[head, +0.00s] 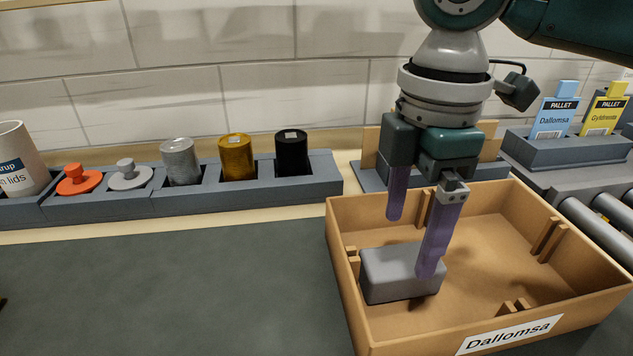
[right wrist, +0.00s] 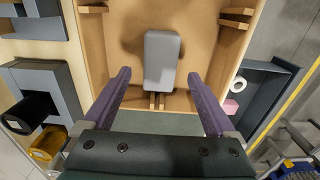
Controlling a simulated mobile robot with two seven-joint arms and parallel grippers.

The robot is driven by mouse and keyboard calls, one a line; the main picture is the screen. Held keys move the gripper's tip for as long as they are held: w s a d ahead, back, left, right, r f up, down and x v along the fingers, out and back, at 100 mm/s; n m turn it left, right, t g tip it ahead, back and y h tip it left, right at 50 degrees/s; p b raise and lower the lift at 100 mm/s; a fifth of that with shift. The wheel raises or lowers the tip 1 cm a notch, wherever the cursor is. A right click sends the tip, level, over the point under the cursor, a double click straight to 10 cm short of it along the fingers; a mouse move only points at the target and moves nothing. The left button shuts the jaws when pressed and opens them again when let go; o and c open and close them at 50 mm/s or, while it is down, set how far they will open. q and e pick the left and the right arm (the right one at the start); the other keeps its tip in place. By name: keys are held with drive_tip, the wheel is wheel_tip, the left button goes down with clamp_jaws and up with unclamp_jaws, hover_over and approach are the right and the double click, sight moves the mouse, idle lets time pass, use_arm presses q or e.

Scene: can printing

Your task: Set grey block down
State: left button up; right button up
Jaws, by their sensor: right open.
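The grey block (head: 395,275) lies in the left part of the open brown box (head: 480,325) labelled Dallomsa. It appears to rest on the box floor, close to the left wall. My right gripper (head: 412,246) points down over the box, and one finger overlaps the block's right end in the head view. In the right wrist view my right gripper (right wrist: 158,77) is open, with a clear gap on both sides of the block (right wrist: 162,62). Nothing is held between its fingers. My left gripper is not in view.
Grey trays behind the table hold orange (head: 78,180) and grey (head: 129,175) knobbed lids, plus grey (head: 180,162), gold (head: 237,158) and black (head: 291,153) cans. Pallet cards (head: 555,116) stand at back right beside rollers (head: 600,222). The dark mat (head: 170,290) is clear.

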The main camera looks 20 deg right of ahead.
sight(402, 259)
wheel_tip(402, 259, up, 6)
